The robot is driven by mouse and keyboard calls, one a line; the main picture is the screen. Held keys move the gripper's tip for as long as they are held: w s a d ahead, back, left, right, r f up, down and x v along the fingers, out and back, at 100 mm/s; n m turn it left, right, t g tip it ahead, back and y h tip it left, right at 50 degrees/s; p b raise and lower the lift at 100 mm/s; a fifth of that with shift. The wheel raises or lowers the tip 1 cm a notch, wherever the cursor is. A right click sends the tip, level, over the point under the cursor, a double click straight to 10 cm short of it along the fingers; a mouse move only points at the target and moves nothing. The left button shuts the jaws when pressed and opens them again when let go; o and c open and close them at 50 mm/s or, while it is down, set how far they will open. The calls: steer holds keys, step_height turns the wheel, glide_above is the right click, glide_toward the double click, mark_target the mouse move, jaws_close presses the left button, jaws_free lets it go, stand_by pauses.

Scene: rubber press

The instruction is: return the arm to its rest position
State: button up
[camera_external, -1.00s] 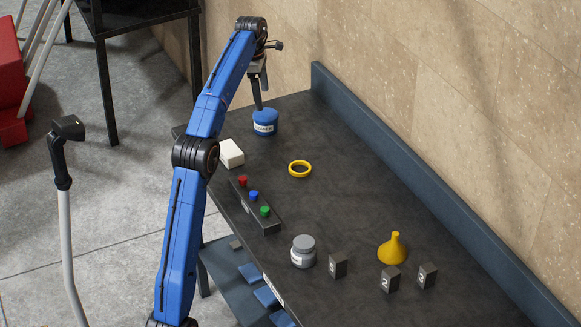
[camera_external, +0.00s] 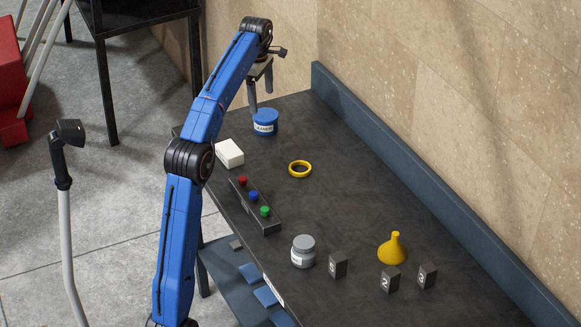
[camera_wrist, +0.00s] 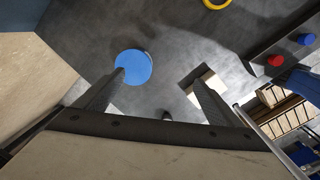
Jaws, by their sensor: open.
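My blue arm rises at the left of the external view and reaches over the far end of the dark table (camera_external: 350,215). My gripper (camera_external: 261,105) points down beside and slightly above a blue lidded tub (camera_external: 265,122) with a white label. In the wrist view my gripper (camera_wrist: 160,82) has its two fingers wide apart with nothing between them. The tub's round blue lid (camera_wrist: 134,66) shows near the left fingertip. Whether they touch cannot be told.
A white block (camera_external: 230,152) lies near the table's left edge. A yellow ring (camera_external: 300,169), a button strip (camera_external: 256,204), a grey jar (camera_external: 303,251), a yellow funnel (camera_external: 393,248) and numbered blocks (camera_external: 390,280) stand nearer. A raised blue edge (camera_external: 400,165) runs along the wall.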

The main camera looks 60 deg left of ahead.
steer(key=s+d+m+y, duration=0.3)
steer(key=s+d+m, duration=0.6)
steer(key=s+d, duration=0.6)
steer(key=s+d+f+m+y, duration=0.1)
steer(key=s+d+f+m, duration=0.4)
steer(key=s, duration=0.3)
steer(key=s+d+f+m+y, duration=0.1)
steer(key=s+d+f+m, duration=0.4)
steer(key=s, duration=0.2)
steer(key=s+d+f+m+t+h, duration=0.2)
steer(key=d+f+m+t+h, duration=0.2)
steer(key=d+f, duration=1.5)
steer(key=f+m+h, duration=0.1)
steer(key=f+m, duration=0.1)
steer(key=m, duration=0.1)
